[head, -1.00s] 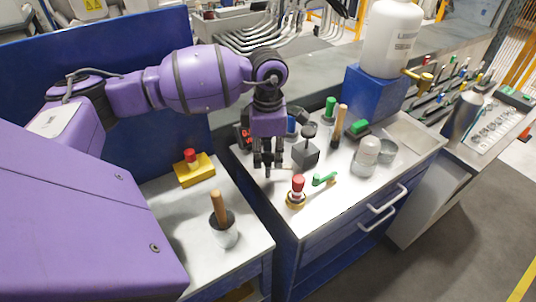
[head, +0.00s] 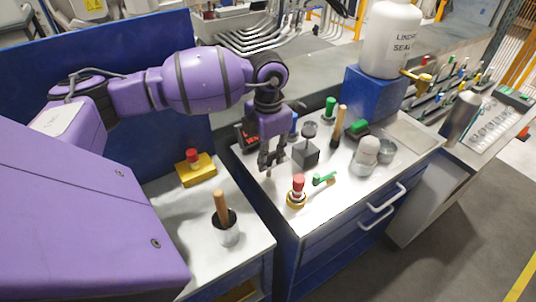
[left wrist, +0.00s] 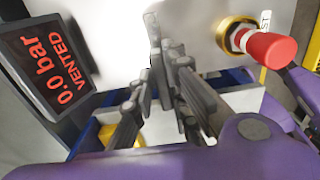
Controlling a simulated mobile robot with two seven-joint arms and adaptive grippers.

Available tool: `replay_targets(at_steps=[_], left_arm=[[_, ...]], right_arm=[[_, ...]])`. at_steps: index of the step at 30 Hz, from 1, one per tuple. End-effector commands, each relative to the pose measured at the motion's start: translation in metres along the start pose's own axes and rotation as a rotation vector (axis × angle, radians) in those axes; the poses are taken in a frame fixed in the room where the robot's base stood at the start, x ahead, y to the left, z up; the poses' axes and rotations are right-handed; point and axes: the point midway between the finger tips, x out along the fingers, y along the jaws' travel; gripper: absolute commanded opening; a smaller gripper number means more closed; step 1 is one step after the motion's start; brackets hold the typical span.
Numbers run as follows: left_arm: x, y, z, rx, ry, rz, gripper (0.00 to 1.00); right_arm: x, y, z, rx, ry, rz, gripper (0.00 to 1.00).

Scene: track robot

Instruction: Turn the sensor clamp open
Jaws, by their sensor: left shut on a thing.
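My left gripper (head: 268,163) points down over the left part of the white-topped bench. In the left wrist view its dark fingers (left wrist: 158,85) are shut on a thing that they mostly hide. I take this to be the sensor clamp's handle, but its shape and how far it is turned cannot be told. A dark display (left wrist: 52,65) beside the fingers reads "0.0 bar VENTED"; its red digits also show behind the gripper in the head view (head: 246,138). My right gripper is not in view.
A red knob on a brass collar (head: 297,190) and a green-handled lever (head: 323,179) stand close to the gripper's right. A dark grey block with a knob (head: 306,153) is just behind. A yellow box with a red button (head: 197,170) is left, on the lower bench.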

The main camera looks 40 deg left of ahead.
Motion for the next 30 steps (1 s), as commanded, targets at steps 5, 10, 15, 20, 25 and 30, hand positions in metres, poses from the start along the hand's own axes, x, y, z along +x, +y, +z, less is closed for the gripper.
replay_targets(at_steps=[5, 10, 15, 20, 25, 30], left_arm=[[-0.001, 0.001, 0.001, -0.006, -0.002, 0.001, 0.0], [-0.001, 0.001, 0.001, -0.006, -0.002, 0.001, 0.0], [-0.001, 0.001, 0.001, -0.005, -0.002, 0.001, 0.34], [0.0, 0.0, 0.0, -0.004, -0.001, 0.0, 0.34], [-0.003, 0.0, 0.001, -0.003, -0.002, 0.001, 0.34], [-0.024, 0.001, 0.001, -0.003, -0.004, 0.003, 0.34]], right_arm=[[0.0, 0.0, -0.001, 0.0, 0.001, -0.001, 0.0], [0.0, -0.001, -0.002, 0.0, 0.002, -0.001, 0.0], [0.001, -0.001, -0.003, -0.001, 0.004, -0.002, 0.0], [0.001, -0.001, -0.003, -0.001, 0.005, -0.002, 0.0], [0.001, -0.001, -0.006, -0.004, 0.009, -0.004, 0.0], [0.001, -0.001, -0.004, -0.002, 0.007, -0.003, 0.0]])
